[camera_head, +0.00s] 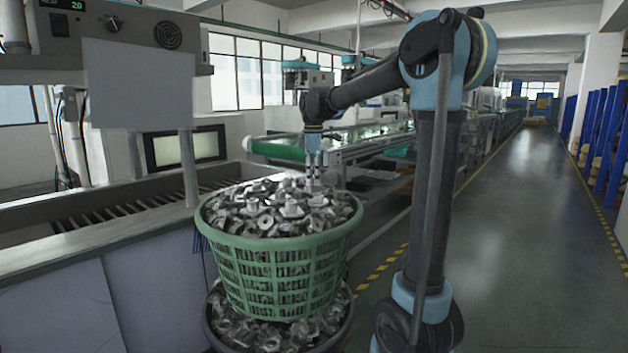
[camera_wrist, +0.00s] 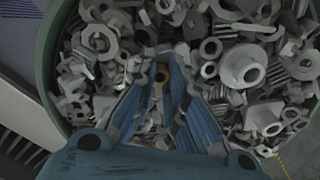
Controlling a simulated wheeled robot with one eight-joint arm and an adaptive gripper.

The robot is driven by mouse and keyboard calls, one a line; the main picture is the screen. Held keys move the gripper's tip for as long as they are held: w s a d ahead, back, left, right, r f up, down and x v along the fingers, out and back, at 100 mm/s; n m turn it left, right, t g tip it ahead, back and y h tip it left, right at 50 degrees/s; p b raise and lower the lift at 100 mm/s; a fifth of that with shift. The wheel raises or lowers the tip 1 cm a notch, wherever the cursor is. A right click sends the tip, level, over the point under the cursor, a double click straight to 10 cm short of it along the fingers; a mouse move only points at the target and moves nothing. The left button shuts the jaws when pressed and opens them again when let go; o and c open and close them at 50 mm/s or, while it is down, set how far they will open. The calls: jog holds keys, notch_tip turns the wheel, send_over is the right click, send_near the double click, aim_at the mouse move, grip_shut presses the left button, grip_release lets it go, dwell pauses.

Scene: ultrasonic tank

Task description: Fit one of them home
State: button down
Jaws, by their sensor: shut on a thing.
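A green plastic basket (camera_head: 285,262) is heaped with grey metal parts (camera_head: 268,212) of mixed shapes: rings, flanged bushes and nut-like pieces. Its green rim (camera_wrist: 50,70) also shows in the wrist view. My gripper (camera_head: 314,168) points straight down over the right rear part of the heap. The fingers hide most of this part. I cannot tell whether it is clear of the heap.
A second, dark container (camera_head: 275,330) full of similar parts stands beneath the basket. A long tank (camera_head: 100,225) with a slatted opening lies on the left, under a control panel (camera_head: 110,28). A conveyor line (camera_head: 350,140) runs behind. The aisle (camera_head: 545,210) at right is clear.

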dwell(0.3)
jog(key=c, duration=1.5)
grip_release()
jog(key=shift+f, duration=0.1)
jog(key=shift+c, duration=0.2)
notch_tip(320, 180, up, 12)
